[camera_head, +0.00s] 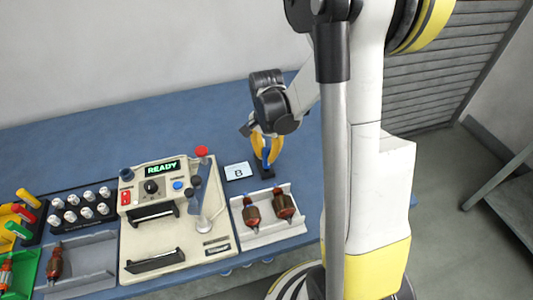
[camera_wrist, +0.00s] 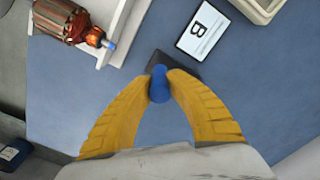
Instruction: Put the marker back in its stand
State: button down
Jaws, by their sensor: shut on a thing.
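My gripper (camera_head: 267,158) has two yellow fingers and is shut on a blue marker (camera_wrist: 159,84). The marker stands about upright between the fingertips in the wrist view. In the head view only a little blue of the marker (camera_head: 266,155) shows between the fingers. A small dark stand (camera_wrist: 176,66) lies on the blue table right below the marker. The stand also shows in the head view (camera_head: 266,173), just under the fingertips. Whether the marker's lower end is in the stand or just above it is hidden.
A white card marked B (camera_head: 238,171) lies left of the stand. A white tray (camera_head: 290,232) with two copper armatures sits in front. The winding machine (camera_head: 135,245) with a READY display stands further left. The blue table (camera_head: 150,125) is clear behind.

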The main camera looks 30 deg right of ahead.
jog(key=shift+f+b, duration=0.95)
jog(key=shift+f, duration=0.1)
dwell(0.7)
jog(key=c, duration=1.3)
grip_release()
jog(key=shift+r, duration=0.15)
notch_tip(320, 180, up, 12)
jog(key=shift+f, duration=0.1)
